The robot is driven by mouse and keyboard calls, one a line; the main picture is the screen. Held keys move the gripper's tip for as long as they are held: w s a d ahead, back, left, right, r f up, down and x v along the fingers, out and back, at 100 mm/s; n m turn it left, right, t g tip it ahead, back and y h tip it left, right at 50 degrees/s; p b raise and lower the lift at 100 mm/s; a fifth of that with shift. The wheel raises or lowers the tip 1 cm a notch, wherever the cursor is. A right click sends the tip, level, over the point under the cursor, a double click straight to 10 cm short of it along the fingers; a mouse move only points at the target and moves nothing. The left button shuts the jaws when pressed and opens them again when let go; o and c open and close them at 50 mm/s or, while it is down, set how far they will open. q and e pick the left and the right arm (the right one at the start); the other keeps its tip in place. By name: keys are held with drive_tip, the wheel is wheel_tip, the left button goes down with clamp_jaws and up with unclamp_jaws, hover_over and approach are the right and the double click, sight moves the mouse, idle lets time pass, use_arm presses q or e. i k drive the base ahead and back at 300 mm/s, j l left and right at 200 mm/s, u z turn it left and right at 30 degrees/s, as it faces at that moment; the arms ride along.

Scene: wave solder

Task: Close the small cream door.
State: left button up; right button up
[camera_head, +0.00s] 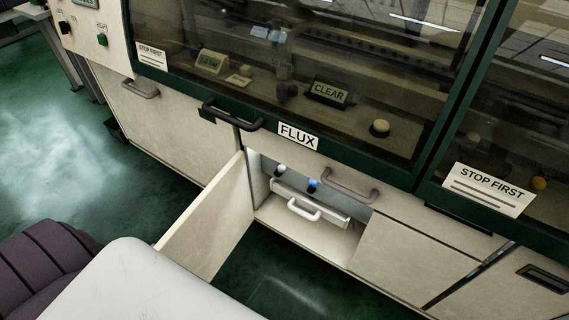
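The small cream door (212,222) stands open below the FLUX label, swung outward from the left side of a low cabinet opening. Its lower near corner is hidden behind a white shape at the bottom of the picture. Inside the open compartment (335,240) is a light drawer or tray (335,214) with a pale handle (304,210). A blue-topped item (313,185) and a white-topped item (280,170) show above it. Neither of my grippers is in view.
A dark green-framed glass hood (300,60) spans the machine above, with a dark handle (233,115) on its lower edge. Green floor (270,280) shows in front.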

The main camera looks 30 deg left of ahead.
sight(205, 235)
drive_tip(key=k+j+z, duration=0.1)
drive_tip(key=j, duration=0.35)
drive_tip(key=k+j, duration=0.1)
drive_tip(key=j, duration=0.3)
drive_tip(key=k+j+z, duration=0.15)
drive_tip(key=j, duration=0.7)
drive_tip(key=k+j+z, duration=0.15)
drive_tip(key=j, duration=0.25)
drive_tip(key=k+j+z, duration=0.1)
drive_tip(key=j, duration=0.3)
drive_tip(key=k+j, duration=0.25)
drive_tip(key=j, duration=0.15)
drive_tip(key=k+j+z, duration=0.15)
drive_tip(key=j, duration=0.25)
